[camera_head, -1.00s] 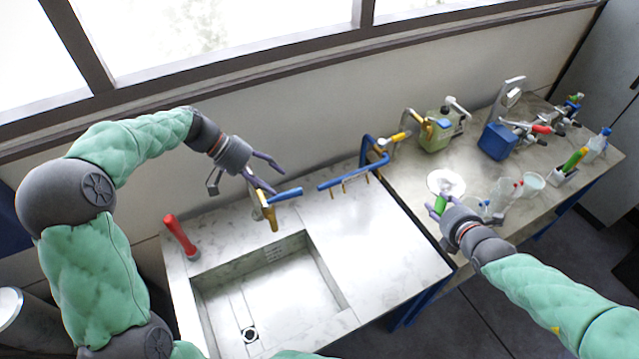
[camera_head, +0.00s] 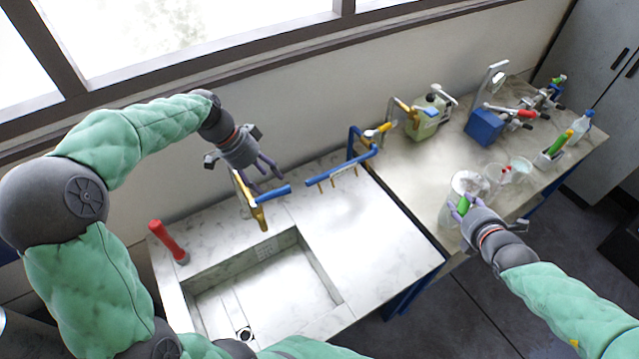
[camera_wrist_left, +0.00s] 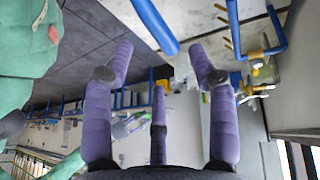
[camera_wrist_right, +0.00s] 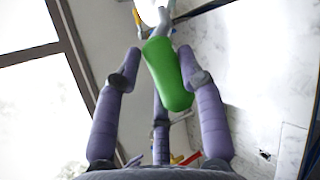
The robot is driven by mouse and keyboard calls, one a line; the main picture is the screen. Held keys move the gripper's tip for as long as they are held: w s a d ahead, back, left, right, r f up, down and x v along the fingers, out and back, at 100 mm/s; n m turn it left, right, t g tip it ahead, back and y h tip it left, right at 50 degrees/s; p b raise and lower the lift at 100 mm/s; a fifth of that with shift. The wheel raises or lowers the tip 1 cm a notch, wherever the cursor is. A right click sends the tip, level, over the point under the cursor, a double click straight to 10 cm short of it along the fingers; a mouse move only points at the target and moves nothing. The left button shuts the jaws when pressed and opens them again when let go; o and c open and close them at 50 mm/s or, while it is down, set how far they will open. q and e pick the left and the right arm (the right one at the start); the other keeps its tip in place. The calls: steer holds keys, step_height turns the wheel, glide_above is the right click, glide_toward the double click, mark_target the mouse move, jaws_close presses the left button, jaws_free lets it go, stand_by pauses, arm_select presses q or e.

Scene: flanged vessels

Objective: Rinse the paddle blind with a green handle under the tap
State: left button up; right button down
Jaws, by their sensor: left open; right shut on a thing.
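The paddle blind's green handle (camera_head: 463,204) is in my right gripper (camera_head: 462,207), at the front edge of the right-hand table. In the right wrist view the green handle (camera_wrist_right: 167,75) sits between the fingers, with a pale disc partly cut off beyond it. The tap (camera_head: 255,200) is brass-coloured with a blue lever (camera_head: 273,193) and stands at the back of the sink (camera_head: 265,290). My left gripper (camera_head: 264,178) is open and empty, just above and behind the blue lever. The lever also shows in the left wrist view (camera_wrist_left: 155,25), beyond the fingers.
A blue rack with hooks (camera_head: 340,167) is behind the drainboard (camera_head: 375,235), which is clear. A green canister (camera_head: 430,118), a blue device (camera_head: 485,126), beakers (camera_head: 521,167) and a bottle (camera_head: 580,125) stand on the table.

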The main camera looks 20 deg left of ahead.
mark_target(278, 192)
arm_select(q)
steer(key=shift+x, duration=2.9)
jaws_close()
